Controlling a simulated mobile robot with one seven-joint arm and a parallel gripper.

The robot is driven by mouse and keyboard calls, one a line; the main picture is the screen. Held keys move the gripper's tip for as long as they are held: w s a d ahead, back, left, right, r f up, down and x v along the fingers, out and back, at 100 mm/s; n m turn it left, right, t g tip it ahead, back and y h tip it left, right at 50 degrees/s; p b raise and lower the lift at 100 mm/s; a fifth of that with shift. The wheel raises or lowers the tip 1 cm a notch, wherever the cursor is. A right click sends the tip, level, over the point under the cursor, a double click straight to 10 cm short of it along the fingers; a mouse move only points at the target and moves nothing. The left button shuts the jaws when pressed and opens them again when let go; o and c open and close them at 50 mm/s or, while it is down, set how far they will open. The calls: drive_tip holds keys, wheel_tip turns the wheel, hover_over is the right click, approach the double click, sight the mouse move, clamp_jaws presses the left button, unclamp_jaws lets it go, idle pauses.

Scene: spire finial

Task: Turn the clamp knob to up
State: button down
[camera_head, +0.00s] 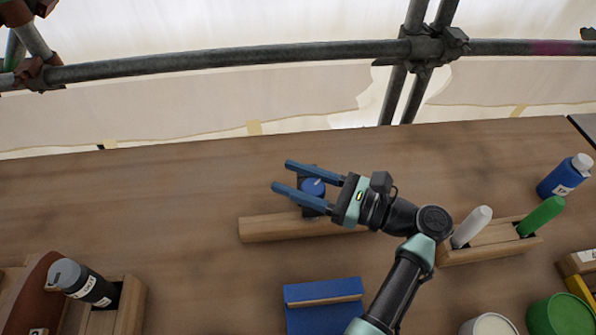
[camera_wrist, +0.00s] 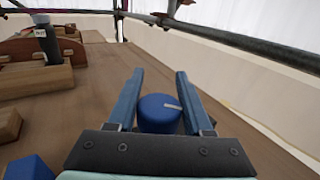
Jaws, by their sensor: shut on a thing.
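The clamp knob (camera_head: 314,187) is a round blue cap with a short white mark on its top. It sits on a dark clamp (camera_head: 311,211) at a wooden bar (camera_head: 262,229). In the head view the white mark lies on the knob's right part. My gripper (camera_head: 281,175) reaches in from the right, with one blue finger on each side of the knob, and is shut on it. In the wrist view the knob (camera_wrist: 158,115) sits between the fingers of my gripper (camera_wrist: 159,72), with its mark toward the right finger. The knob's lower part is hidden.
A wooden rack (camera_head: 490,242) with white and green markers and a blue bottle (camera_head: 565,178) are at right. A dark bottle (camera_head: 83,283) is at lower left. A metal pipe (camera_head: 230,60) crosses behind the table.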

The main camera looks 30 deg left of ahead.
drive_tip(key=n+g+b, duration=0.1)
drive_tip(key=g, duration=0.1)
drive_tip(key=n+g+h+b, duration=0.1)
drive_tip(key=n+g, duration=0.1)
drive_tip(key=s+n+g+b, duration=0.1)
drive_tip(key=g+b, duration=0.1)
drive_tip(key=shift+s+d+f+g+h, duration=0.1)
drive_tip(key=shift+d+f+g+h, duration=0.1)
drive_tip(key=shift+f+g+h, duration=0.15)
drive_tip(key=n+g+h+b, duration=0.1)
drive_tip(key=b, duration=0.1)
drive_tip(key=n+g+b, duration=0.1)
drive_tip(key=b, duration=0.2)
drive_tip(key=shift+s+d+g+h, duration=0.15)
drive_tip(key=shift+s+g+h, duration=0.15)
drive_tip(key=shift+g+h, duration=0.05)
drive_tip(key=shift+n+b, duration=0.4)
drive_tip(key=shift+b, duration=0.2)
drive_tip(key=shift+s+r+n+g+h+b, duration=0.2)
drive_tip(key=shift+n+g+h+b, duration=0.1)
drive_tip(key=shift+g+h+b, duration=0.4)
drive_tip(key=shift+c, duration=1.5)
unclamp_jaws()
drive_tip(key=shift+r, duration=0.1)
